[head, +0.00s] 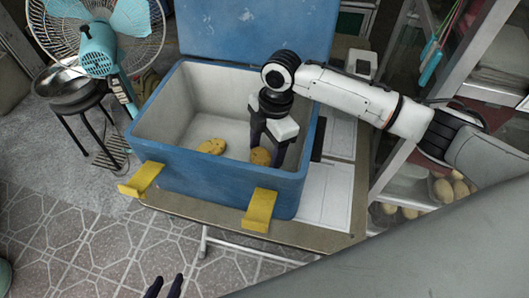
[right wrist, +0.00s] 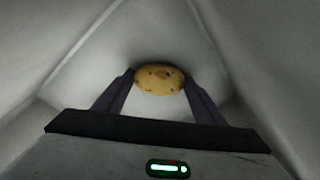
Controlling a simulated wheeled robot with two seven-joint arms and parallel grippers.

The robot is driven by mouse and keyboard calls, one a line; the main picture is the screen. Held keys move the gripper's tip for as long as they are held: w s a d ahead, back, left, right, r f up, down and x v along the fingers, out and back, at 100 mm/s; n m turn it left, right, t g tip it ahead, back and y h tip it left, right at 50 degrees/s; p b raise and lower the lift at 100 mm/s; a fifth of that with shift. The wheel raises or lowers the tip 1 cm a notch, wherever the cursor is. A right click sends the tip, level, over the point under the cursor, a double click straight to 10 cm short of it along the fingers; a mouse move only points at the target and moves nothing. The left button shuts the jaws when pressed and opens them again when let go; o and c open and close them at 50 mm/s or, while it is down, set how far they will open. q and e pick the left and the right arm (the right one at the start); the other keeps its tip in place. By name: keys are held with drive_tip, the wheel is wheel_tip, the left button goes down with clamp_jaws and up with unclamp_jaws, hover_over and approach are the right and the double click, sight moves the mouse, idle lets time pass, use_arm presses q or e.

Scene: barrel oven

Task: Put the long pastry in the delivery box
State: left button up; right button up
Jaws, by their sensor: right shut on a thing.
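The blue delivery box (head: 222,186) stands open on a table, with its lid raised at the back and pale inner walls. My right gripper (head: 266,150) reaches down inside it, near the front right. It is shut on a golden-brown pastry (head: 260,157), which shows end-on between the dark fingers in the right wrist view (right wrist: 160,80). Its full length is hidden. Another golden pastry (head: 211,146) lies on the box floor to the left, apart from the gripper. My left gripper (head: 165,287) shows only its dark fingertips at the bottom edge, spread apart and empty.
Yellow latches (head: 260,210) stick out at the box's front. A fan (head: 98,45) and a stool with a metal bowl (head: 70,84) stand at the left. A glass cabinet with pastries (head: 443,190) is at the right. The tiled floor in front is clear.

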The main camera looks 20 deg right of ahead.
sight(267, 154)
drive_tip(key=o, duration=1.1)
drive_tip(key=shift+f, duration=0.1)
drive_tip(key=shift+o, duration=0.2)
drive_tip(key=r+p, duration=0.1)
drive_tip(key=p, duration=0.1)
drive_tip(key=r+p, duration=0.1)
drive_tip(key=r, duration=0.1)
drive_tip(key=r+p, duration=0.2)
drive_tip(key=shift+w+d+r+p, duration=0.1)
drive_tip(key=shift+d+r+p, duration=0.15)
drive_tip(key=shift+d+p, duration=0.1)
drive_tip(key=shift+r, duration=0.3)
drive_tip(key=shift+d+r, duration=0.2)
drive_tip(key=shift+r, duration=0.6)
